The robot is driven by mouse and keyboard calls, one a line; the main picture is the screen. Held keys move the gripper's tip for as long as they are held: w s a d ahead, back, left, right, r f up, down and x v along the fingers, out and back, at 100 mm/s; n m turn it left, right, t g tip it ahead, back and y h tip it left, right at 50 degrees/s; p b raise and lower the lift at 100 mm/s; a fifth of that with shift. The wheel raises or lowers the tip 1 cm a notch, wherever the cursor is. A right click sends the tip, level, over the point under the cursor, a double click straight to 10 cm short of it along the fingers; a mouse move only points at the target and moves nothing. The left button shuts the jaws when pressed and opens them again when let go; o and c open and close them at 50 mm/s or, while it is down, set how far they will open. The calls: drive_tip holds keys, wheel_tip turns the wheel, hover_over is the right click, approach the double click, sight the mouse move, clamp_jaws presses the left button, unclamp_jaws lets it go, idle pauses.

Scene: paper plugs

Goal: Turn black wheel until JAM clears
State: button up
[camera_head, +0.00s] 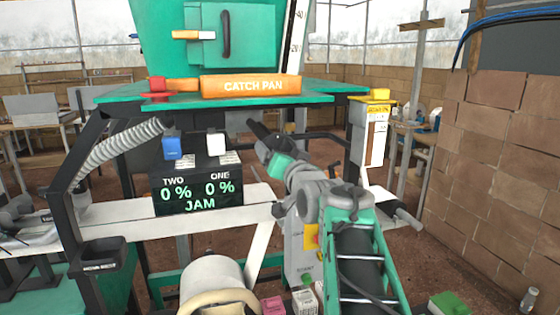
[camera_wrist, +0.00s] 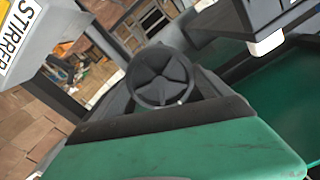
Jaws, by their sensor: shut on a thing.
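The black wheel (camera_wrist: 163,76) shows in the wrist view as a round, ribbed knob just beyond the green body of my gripper (camera_wrist: 163,98). The dark fingers are shut on it from both sides; their tips are hard to make out. In the head view my gripper (camera_head: 265,135) reaches under the green machine top, right of the display. The wheel cannot be told apart from the dark parts there. The black display (camera_head: 198,190) reads TWO 0 %, ONE 0 %, with JAM below in green.
A blue switch (camera_head: 172,145) and a white switch (camera_head: 216,143) stand above the display. An orange CATCH PAN bar (camera_head: 250,86) is overhead. A yellow-topped post (camera_head: 371,130) stands right of my gripper. A white beam (camera_head: 160,228) crosses below the display.

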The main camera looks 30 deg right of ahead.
drive_tip(key=n+b, duration=0.6)
drive_tip(key=shift+f, duration=0.2)
idle(0.4)
drive_tip(key=o, duration=1.2)
drive_tip(key=shift+r, duration=0.15)
